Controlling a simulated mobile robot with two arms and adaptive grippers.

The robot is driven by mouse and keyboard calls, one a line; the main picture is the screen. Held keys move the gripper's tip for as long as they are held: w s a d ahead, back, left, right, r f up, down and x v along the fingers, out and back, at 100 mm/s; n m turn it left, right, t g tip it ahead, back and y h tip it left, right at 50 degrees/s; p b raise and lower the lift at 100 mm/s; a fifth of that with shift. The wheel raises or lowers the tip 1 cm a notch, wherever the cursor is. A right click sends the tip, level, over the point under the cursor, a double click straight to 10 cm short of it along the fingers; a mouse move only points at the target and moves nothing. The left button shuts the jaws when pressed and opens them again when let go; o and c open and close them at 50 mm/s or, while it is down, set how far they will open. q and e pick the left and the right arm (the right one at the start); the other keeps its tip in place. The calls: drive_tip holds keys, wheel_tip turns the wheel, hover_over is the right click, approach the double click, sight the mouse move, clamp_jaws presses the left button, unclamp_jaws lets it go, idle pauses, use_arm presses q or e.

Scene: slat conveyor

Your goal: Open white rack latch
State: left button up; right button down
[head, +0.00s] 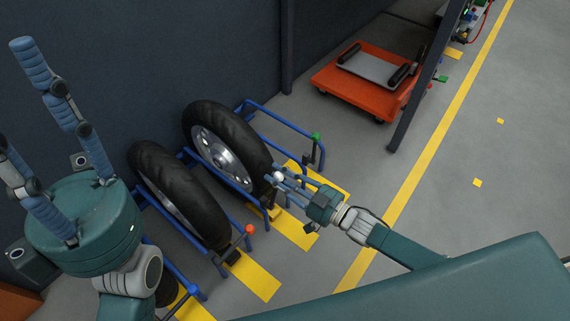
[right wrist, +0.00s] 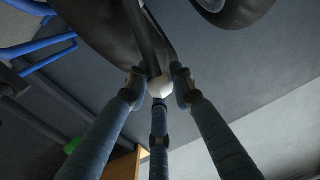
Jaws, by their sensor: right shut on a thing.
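The white latch knob (head: 279,176) is at the front of the blue wheel rack (head: 262,190), low beside the farther tyre. My right gripper (head: 276,180) is shut on it. In the right wrist view the white knob (right wrist: 160,87) sits between the three blue fingertips, with a dark bar just behind it. The fingers partly hide the latch, and I cannot tell whether it has turned. My left gripper (head: 14,95) is raised at the left of the head view, its fingers spread and empty, away from the rack.
Two black tyres (head: 226,142) (head: 178,190) stand upright in blue racks. Other rack ends carry a green knob (head: 315,136) and an orange knob (head: 250,229). An orange cart (head: 345,90) stands farther back.

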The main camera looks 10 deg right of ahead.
sight(273, 194)
drive_tip(key=a+n+p, duration=0.1)
drive_tip(key=s+a+r+n+p, duration=0.1)
drive_tip(key=shift+s+a+r+n, duration=0.15)
drive_tip(key=shift+s+r+n, duration=0.05)
drive_tip(key=shift+s+n, duration=0.1)
drive_tip(key=shift+s+a+n+p, duration=0.3)
drive_tip(key=shift+s+a+n, duration=0.15)
drive_tip(key=shift+a+n, duration=0.15)
drive_tip(key=shift+f, duration=0.1)
drive_tip(key=c, duration=1.5)
unclamp_jaws()
drive_tip(key=shift+o, duration=0.2)
drive_tip(key=shift+s, duration=0.1)
drive_tip(key=shift+f, duration=0.1)
drive_tip(key=v, duration=1.2)
